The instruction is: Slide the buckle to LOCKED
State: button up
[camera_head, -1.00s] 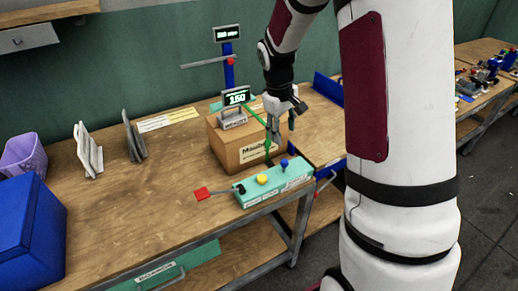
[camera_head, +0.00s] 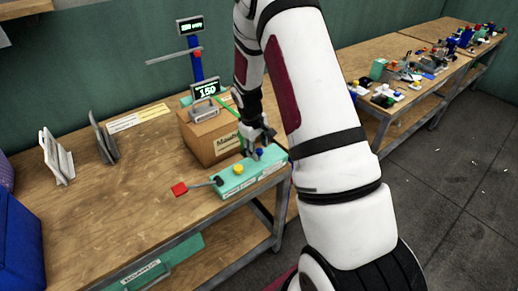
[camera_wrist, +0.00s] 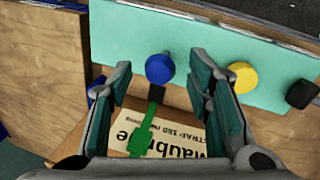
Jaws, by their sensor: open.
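A green strap (camera_head: 227,103) runs over the cardboard box (camera_head: 198,140). In the wrist view a green buckle-like piece (camera_wrist: 143,138) lies on the strap at the box's printed label, with a small dark block (camera_wrist: 156,92) at its upper end beside the teal panel. I cannot read any LOCKED mark. My gripper (camera_head: 256,150) is low at the panel's right part, in front of the box. In the wrist view its fingers (camera_wrist: 160,75) are spread and empty, one on each side of the green piece and the blue knob (camera_wrist: 160,68). Contact cannot be told.
White and grey holders and a blue bin (camera_head: 18,245) are left. The table's left-middle is clear.

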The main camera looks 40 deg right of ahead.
jog(key=shift+d+f, duration=0.1)
jog(key=shift+f, duration=0.45)
grip_shut()
jog(key=shift+w+d+b, duration=0.1)
jog(key=shift+d+b, duration=0.45)
jog(key=shift+d, duration=2.2)
grip_release()
jog(key=shift+d, duration=0.1)
